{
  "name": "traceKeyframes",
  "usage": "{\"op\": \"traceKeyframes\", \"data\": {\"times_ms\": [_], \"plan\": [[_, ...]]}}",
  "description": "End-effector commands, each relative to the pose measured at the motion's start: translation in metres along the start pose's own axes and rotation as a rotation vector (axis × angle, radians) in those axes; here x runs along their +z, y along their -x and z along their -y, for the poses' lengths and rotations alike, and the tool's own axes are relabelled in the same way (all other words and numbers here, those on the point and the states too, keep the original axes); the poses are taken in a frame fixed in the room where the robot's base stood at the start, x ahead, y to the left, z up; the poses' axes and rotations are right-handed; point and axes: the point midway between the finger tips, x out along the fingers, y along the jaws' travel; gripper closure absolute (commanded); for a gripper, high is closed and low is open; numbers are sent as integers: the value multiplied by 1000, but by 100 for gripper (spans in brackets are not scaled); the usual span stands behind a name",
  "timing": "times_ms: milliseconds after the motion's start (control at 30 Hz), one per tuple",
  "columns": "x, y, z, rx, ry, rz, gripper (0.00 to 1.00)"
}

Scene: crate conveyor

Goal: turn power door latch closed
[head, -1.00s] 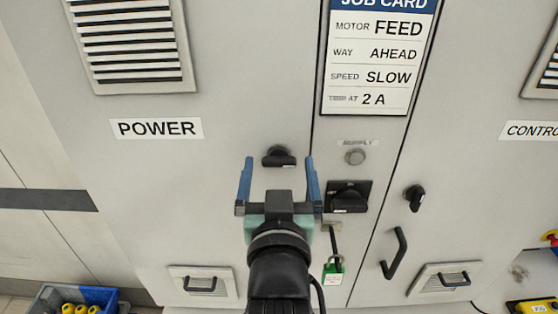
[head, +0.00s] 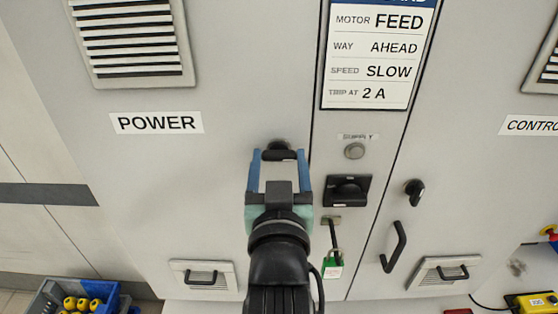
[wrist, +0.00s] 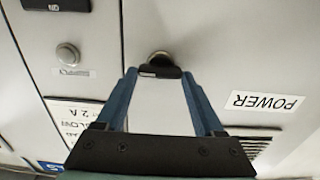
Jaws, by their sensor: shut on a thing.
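The power door latch (head: 279,146) is a black knob on the grey power door (head: 150,190), low and right of the POWER label (head: 157,123). Its handle lies across, about horizontal. My gripper (head: 279,157) has its blue fingers shut on the latch, one at each end of the handle. In the wrist view the latch (wrist: 160,71) sits between the fingertips (wrist: 160,76), with its round base just beyond. The fingers hide the ends of the handle.
Right of my gripper are a black rotary switch (head: 347,190), a green padlock (head: 332,268) on a hasp, and the control door's latch (head: 414,188) and handle (head: 394,247).

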Motion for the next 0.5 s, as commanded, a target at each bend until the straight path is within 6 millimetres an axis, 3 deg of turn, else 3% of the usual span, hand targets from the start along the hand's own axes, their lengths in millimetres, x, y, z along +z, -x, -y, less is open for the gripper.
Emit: {"op": "traceKeyframes", "data": {"times_ms": [267,500], "plan": [[0,0,0,0,80,0,86],[1,0,1,1,258,-1,86]]}}
